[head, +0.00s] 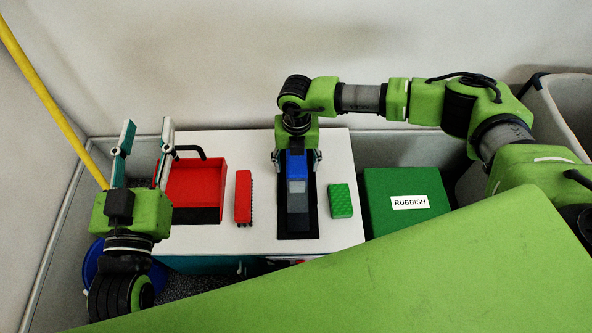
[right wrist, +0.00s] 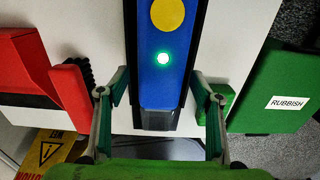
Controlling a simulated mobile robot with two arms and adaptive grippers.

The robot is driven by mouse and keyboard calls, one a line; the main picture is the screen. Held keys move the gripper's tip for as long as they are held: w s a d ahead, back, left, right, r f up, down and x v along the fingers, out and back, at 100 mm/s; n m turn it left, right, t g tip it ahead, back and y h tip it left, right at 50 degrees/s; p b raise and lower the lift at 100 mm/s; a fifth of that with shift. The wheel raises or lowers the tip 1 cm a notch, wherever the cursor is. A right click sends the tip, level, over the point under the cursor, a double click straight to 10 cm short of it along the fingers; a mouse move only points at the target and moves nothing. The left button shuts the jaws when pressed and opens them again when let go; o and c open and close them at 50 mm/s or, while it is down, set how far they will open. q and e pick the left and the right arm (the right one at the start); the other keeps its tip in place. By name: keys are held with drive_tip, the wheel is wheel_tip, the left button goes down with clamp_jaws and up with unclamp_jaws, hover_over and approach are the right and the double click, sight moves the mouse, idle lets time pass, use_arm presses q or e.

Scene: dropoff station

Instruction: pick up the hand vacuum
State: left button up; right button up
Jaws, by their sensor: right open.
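The hand vacuum (head: 297,167), blue with a grey front part, lies on a black base on the white tabletop in the head view. In the right wrist view, the blue body of the hand vacuum (right wrist: 156,85) shows a yellow disc and a lit green light. My right gripper (head: 297,160) is over the vacuum's far end. In the right wrist view, the fingers of my right gripper (right wrist: 159,97) are open, one on each side of the vacuum, with visible gaps. My left gripper (head: 145,140) is open and empty at the left, away from the vacuum.
A red dustpan (head: 195,180) and a red brush (head: 243,197) lie left of the vacuum. A green sponge (head: 341,200) lies close on its right. A green box labelled RUBBISH (head: 385,187) stands farther right. A yellow pole (head: 50,100) leans at the left.

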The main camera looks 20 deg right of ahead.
drive_tip(key=shift+f, duration=0.25)
idle(0.4)
clamp_jaws()
